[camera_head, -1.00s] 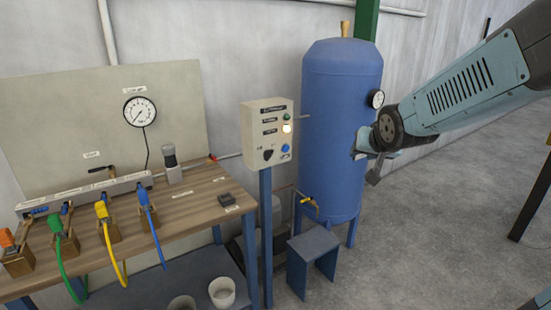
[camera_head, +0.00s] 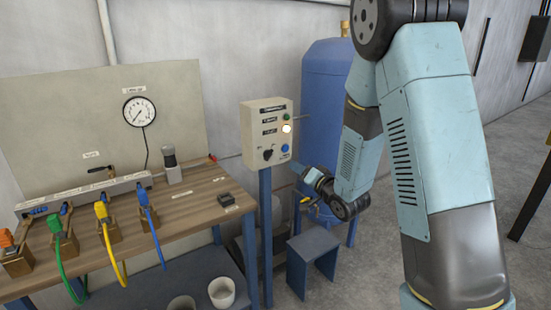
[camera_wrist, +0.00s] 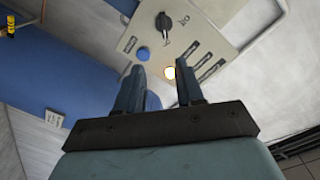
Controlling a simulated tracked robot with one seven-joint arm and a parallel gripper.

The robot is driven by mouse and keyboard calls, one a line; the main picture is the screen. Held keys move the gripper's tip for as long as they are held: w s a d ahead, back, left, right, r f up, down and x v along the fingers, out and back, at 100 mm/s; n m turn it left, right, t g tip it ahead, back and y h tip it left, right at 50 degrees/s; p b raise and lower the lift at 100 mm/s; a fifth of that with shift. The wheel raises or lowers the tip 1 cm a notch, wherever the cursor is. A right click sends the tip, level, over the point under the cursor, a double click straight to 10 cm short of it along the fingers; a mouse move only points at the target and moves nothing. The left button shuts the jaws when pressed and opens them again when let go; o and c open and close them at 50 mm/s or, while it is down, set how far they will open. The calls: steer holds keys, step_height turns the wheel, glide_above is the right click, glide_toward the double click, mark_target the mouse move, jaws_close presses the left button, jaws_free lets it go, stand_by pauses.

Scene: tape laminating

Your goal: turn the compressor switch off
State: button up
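The compressor control box (camera_head: 248,128) is beige and stands on a blue post. Its black rotary switch (camera_head: 268,154) is at the lower left of its face, with a blue button (camera_head: 285,148) to the right. A lit lamp (camera_head: 286,128) glows pale yellow above them. My gripper (camera_head: 302,171) is just right of the box, partly seen. In the wrist view my gripper (camera_wrist: 158,80) is open, with nothing between its fingers. The switch (camera_wrist: 163,22) is ahead, beyond the fingertips and apart from them. I cannot tell its setting.
The blue tank (camera_head: 325,85) stands behind my arm. A wooden workbench (camera_head: 195,200) with coloured hoses is left of the post. A blue stool (camera_head: 312,262) stands on the floor below my gripper. A pressure gauge (camera_head: 139,111) is on the back panel.

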mark_target(271, 155)
steer(key=shift+y, duration=0.3)
steer(key=x, duration=1.4)
steer(key=shift+s+a+f, duration=0.2)
steer(key=shift+a+f, duration=0.1)
steer(key=shift+a, duration=0.05)
jaws_close()
steer(key=shift+d, duration=0.15)
